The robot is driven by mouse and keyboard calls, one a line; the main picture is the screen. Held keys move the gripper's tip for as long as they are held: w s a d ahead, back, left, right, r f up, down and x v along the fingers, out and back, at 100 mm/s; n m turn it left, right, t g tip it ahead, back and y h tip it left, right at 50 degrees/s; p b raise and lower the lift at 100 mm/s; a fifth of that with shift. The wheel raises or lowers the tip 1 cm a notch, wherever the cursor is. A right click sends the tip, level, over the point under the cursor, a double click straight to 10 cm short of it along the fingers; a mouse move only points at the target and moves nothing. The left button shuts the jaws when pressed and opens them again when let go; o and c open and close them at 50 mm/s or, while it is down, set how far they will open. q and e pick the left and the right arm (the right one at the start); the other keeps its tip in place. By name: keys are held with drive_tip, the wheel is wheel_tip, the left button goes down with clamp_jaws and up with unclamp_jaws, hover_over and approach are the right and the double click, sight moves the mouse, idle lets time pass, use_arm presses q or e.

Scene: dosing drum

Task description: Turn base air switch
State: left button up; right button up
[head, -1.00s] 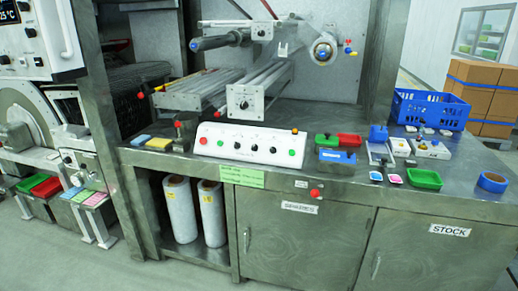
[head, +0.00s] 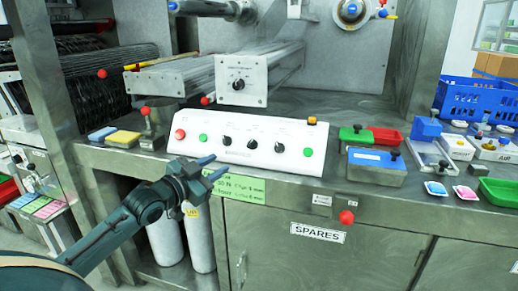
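A white control panel (head: 248,142) stands on the steel bench. It has three black rotary knobs, among them a left knob (head: 226,141), a middle knob (head: 252,144) and a right knob (head: 279,147). Their labels are too small to read. A red button (head: 180,134) and green buttons sit at its ends. My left gripper (head: 212,167) is in front of the panel's lower edge, below the left knob, with its two fingers apart and nothing between them. It appears clear of the knobs. A box labelled AIR (head: 493,150) stands at the right. My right gripper is out of view.
A blue box (head: 376,165), red and green trays and a blue crate (head: 480,103) are at the right. A red knob (head: 347,217) projects from the bench front.

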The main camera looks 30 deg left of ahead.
sight(249, 144)
use_arm(q)
drive_tip(key=w, duration=0.8)
drive_tip(key=w+d+b, duration=0.1)
drive_tip(key=w, duration=0.4)
drive_tip(key=shift+w+r, duration=0.1)
drive_tip(key=shift+r, duration=0.1)
drive_tip(key=shift+c, duration=0.3)
clamp_jaws()
